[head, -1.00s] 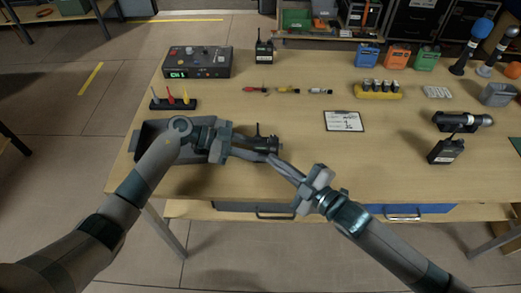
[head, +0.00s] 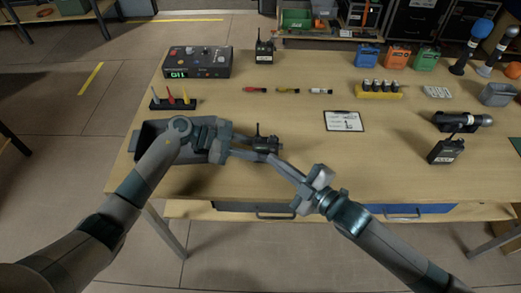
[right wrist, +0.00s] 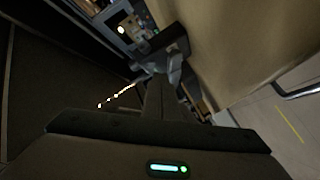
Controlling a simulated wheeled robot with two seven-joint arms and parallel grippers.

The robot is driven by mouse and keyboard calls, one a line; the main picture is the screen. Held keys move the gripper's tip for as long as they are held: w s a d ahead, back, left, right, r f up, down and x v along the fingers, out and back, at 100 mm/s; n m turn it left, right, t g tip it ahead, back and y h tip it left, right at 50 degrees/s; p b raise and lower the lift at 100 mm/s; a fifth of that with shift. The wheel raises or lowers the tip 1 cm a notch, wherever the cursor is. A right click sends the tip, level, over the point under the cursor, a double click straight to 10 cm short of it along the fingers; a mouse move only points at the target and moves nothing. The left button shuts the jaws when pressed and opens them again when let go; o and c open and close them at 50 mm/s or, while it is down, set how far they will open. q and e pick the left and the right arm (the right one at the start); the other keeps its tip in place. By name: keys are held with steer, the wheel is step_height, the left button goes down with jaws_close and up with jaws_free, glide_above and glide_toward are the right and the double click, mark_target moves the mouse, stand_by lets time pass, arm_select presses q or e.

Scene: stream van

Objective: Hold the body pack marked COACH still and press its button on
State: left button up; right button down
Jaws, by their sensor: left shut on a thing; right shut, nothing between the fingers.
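A dark body pack with a short antenna (head: 266,144) is at the front left of the table, beside the grey tray. My left gripper (head: 252,150) is shut on it from the left. Its marking and button cannot be made out. My right gripper (head: 274,160) is shut and empty, its fingertips at the pack's near right side; whether they touch it I cannot tell. In the right wrist view the shut fingers reach towards a dark shape, and the picture is dim. Two similar packs stand upright, one at the back (head: 264,49) and one at the right (head: 446,149).
A grey open tray (head: 150,155) lies under my left forearm. A console with a green display (head: 197,62) and a rack with coloured pieces (head: 174,103) are at the left. A clipboard (head: 344,121) lies mid-table. The table between clipboard and right-hand pack is clear.

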steer(key=shift+w, duration=0.15)
steer(key=shift+w, duration=0.3)
steer(key=shift+w, duration=0.15)
stand_by(0.6)
steer(key=shift+s, duration=0.65)
steer(key=shift+s, duration=3)
